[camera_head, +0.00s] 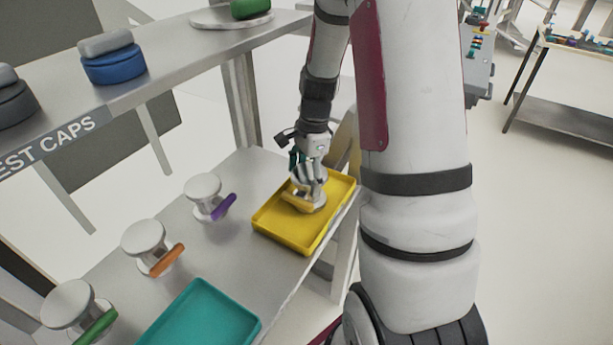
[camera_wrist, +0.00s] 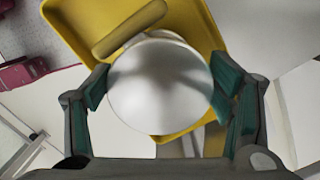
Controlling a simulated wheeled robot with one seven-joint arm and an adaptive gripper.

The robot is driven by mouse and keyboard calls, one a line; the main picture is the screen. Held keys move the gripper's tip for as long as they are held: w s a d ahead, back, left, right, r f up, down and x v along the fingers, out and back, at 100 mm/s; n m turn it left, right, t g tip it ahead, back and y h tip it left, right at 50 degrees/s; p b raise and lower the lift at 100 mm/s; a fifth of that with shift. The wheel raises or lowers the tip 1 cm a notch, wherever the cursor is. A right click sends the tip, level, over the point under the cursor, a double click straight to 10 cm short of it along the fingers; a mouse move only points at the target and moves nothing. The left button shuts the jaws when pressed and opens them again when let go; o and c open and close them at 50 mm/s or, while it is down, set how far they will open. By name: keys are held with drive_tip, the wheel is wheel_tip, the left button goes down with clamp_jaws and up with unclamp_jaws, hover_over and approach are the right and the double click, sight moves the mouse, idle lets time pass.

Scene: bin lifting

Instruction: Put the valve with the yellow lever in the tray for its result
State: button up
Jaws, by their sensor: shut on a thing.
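The valve with the yellow lever (camera_head: 297,203) is at the yellow tray (camera_head: 279,240) in the head view, inside its outline. I cannot tell whether its base touches the tray floor. My gripper (camera_head: 312,172) comes down on the valve from above. In the wrist view my gripper (camera_wrist: 165,92) has its teal finger pads on both sides of the valve's round pale top (camera_wrist: 160,85). The yellow lever (camera_wrist: 130,28) sticks out past the top, over the yellow tray (camera_wrist: 215,25). A teal tray (camera_head: 205,318) lies nearer on the same bench.
Valves with a purple lever (camera_head: 224,207), an orange lever (camera_head: 167,260) and a green lever (camera_head: 97,327) stand along the bench, left of the trays. A shelf (camera_head: 160,85) with blue, grey and green caps runs above the bench's back. Bare bench (camera_head: 215,255) lies between the trays.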

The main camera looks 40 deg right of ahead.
drive_tip(key=shift+f, duration=0.2)
drive_tip(key=shift+f, duration=0.15)
drive_tip(key=o, duration=2)
drive_tip(key=shift+c, duration=0.2)
wheel_tip(320, 180, up, 12)
drive_tip(key=d, duration=0.1)
drive_tip(key=s+a+r+n+t+h, duration=0.1)
drive_tip(key=s+a+r+n, duration=0.2)
drive_tip(key=a+r+n, duration=0.25)
drive_tip(key=s+a+r+n+t, duration=0.1)
drive_tip(key=s+a+r+n, duration=0.3)
drive_tip(key=a, duration=0.2)
drive_tip(key=s+a+r+n+t, duration=0.2)
drive_tip(key=s+a+n, duration=0.5)
drive_tip(key=s+n, duration=0.3)
drive_tip(key=shift+s+a+n+t+b, duration=0.15)
drive_tip(key=shift+n+t+b, duration=0.15)
drive_tip(key=shift+n, duration=0.35)
